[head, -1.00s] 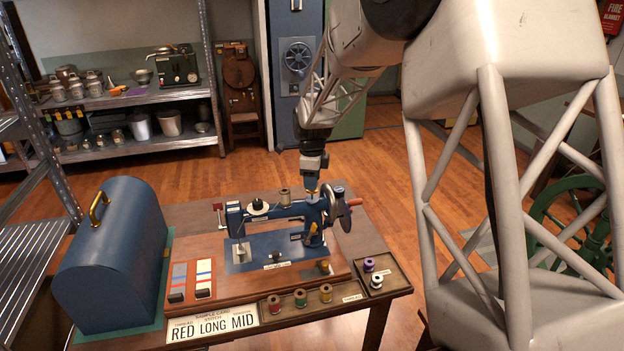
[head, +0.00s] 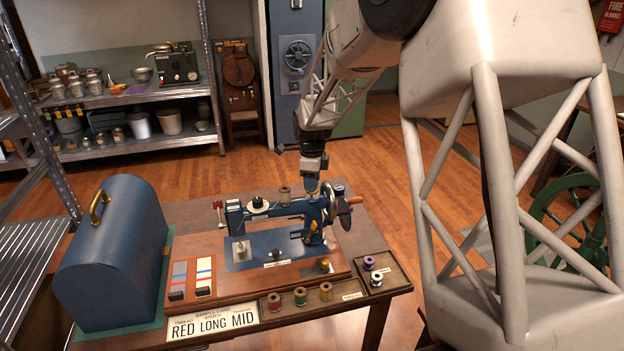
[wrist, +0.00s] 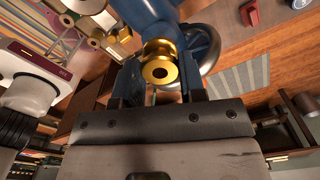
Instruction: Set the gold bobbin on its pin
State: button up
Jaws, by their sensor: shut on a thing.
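My gripper (wrist: 157,92) is shut on the gold bobbin (wrist: 160,72), which sits between its two dark fingers in the wrist view, with its round end and centre hole facing the camera. In the head view my gripper (head: 312,186) points down at the right end of the blue sewing machine (head: 272,245), next to the handwheel (head: 342,210). The bobbin is very small there. I cannot make out its pin, or whether the bobbin touches the machine. A tan thread spool (head: 285,193) stands on top of the machine.
A tray (head: 340,300) with several coloured spools lies along the table's front right. A sample card sign (head: 213,324) is at the front. A domed blue case (head: 112,255) stands at the left. The handwheel and its crank are close to my gripper.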

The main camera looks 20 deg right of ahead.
jog(key=shift+f, duration=0.9)
dwell(0.6)
jog(key=o, duration=0.8)
jog(key=shift+r, duration=0.15)
notch_tip(320, 180, up, 8)
jog(key=shift+f, duration=0.2)
jog(key=shift+s, duration=0.1)
dwell(0.8)
